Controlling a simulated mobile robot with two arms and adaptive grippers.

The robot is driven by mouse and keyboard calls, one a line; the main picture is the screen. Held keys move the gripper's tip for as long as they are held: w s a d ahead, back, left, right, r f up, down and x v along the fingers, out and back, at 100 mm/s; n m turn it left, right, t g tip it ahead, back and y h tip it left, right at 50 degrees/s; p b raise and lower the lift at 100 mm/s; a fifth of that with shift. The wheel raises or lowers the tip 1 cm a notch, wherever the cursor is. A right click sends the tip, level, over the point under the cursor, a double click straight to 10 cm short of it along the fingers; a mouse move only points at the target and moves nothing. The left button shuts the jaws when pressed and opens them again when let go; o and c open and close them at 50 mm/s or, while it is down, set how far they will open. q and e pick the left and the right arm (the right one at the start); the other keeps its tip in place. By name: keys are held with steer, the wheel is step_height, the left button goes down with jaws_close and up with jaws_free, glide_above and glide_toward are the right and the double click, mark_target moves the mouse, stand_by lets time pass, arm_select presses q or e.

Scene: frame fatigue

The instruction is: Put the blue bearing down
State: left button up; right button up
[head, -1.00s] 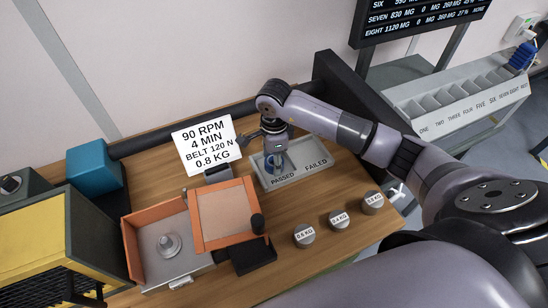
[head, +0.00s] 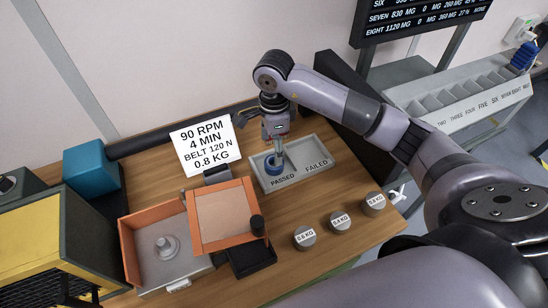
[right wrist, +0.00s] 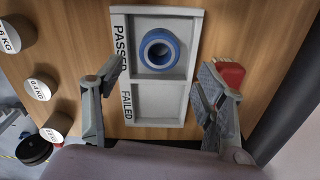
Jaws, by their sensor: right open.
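The blue bearing (head: 273,160) lies in the PASSED compartment of the grey two-part tray (head: 319,152). In the right wrist view the bearing (right wrist: 160,50) is a blue ring with a pale inner ring and dark hole, lying flat in the PASSED side, and the tray (right wrist: 127,112) shows whole. My right gripper (head: 278,152) is above the PASSED side in the head view. In the right wrist view its fingers (right wrist: 160,77) are spread wide and empty, one on each side of the tray, apart from the bearing. My left gripper is not in view.
Three round weights, such as the 0.4 KG one (head: 341,222), stand at the table's front right. An orange-framed machine (head: 225,215) with an open lid is left of the tray. A sign (head: 205,146) stands behind. A red object (right wrist: 228,73) is near one finger.

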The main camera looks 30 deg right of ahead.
step_height(320, 180, up, 6)
steer(key=b, duration=0.1)
stand_by(0.5)
